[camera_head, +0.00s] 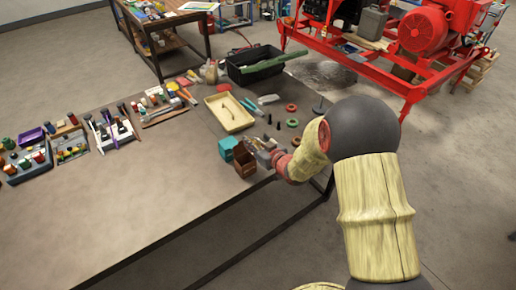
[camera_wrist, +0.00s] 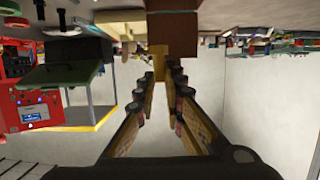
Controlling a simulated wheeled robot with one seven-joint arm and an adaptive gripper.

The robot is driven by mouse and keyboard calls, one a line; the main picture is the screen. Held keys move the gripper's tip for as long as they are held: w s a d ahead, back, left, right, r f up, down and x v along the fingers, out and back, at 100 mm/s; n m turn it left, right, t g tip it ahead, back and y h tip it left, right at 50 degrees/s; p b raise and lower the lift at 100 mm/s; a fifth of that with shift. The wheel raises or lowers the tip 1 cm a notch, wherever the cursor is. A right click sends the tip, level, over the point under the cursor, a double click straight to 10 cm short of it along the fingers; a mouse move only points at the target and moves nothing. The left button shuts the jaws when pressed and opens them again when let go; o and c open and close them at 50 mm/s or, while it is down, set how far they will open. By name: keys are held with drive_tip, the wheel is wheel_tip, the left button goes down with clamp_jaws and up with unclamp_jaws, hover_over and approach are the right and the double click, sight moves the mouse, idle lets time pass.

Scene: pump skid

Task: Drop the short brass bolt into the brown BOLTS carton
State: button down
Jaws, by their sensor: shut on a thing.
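The brown carton (camera_head: 244,161) stands open near the front edge of the table, to the right of a teal box. Its lettering is too small to read. My gripper (camera_head: 262,155) is just right of the carton, close to its rim. In the wrist view the carton (camera_wrist: 172,27) shows at the top, beyond the fingertips, and the picture is upside down. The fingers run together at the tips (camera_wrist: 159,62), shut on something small.
A teal box (camera_head: 228,148) stands left of the carton. A cream tray (camera_head: 229,112) lies behind, with a black bin (camera_head: 256,66) farther back. Red and green rings and small dark parts lie on the table at right. The front left table top (camera_head: 120,220) is clear.

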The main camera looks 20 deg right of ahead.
drive_tip(key=shift+a+f+b, duration=0.1)
drive_tip(key=shift+f+b, duration=1.85)
drive_tip(key=shift+f, duration=1.05)
drive_tip(key=c, duration=1.8)
unclamp_jaws()
approach(245, 149)
drive_tip(key=v, duration=0.6)
drive_tip(key=shift+s+r, duration=0.25)
drive_tip(key=shift+s, duration=0.1)
drive_tip(key=shift+f, duration=0.1)
